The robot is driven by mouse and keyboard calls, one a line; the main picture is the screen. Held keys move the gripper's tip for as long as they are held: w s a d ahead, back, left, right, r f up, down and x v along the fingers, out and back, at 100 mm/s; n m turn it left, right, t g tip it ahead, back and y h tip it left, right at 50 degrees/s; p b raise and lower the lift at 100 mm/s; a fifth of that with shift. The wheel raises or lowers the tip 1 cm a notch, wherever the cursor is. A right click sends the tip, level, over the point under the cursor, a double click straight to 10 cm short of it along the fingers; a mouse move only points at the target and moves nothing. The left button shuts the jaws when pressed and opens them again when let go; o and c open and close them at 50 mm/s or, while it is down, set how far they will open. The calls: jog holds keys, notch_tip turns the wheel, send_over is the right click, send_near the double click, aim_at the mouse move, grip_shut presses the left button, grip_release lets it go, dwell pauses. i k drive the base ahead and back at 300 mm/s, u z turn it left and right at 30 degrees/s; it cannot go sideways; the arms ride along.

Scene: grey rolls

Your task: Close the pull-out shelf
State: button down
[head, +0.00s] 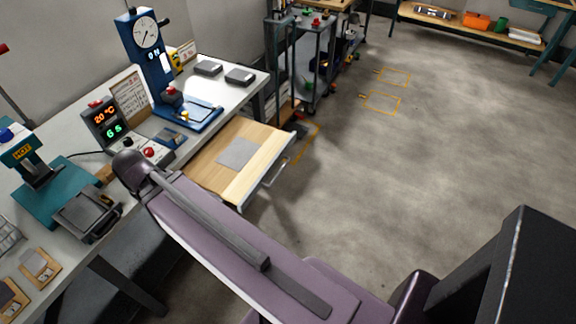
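The pull-out shelf (212,178) is a light wooden board with a pale front edge. It is pulled out from under the workbench and juts over the floor. A metal bar handle (275,173) is on its front edge, and a flat grey sheet (240,153) lies on its top. My purple arm reaches from the lower right toward the bench, passing in front of the shelf's near side. I do not see my gripper or its fingers.
The workbench (228,98) carries a blue dial press (150,65), a red-and-green display box (106,121) and a teal HOT press (45,180). A dark cart (313,58) stands beyond the shelf. The floor (350,180) right of the shelf is clear.

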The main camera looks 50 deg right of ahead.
aim_at(233, 164)
jog(key=z, duration=1.35)
jog(key=k, duration=0.95)
jog(key=i, duration=0.85)
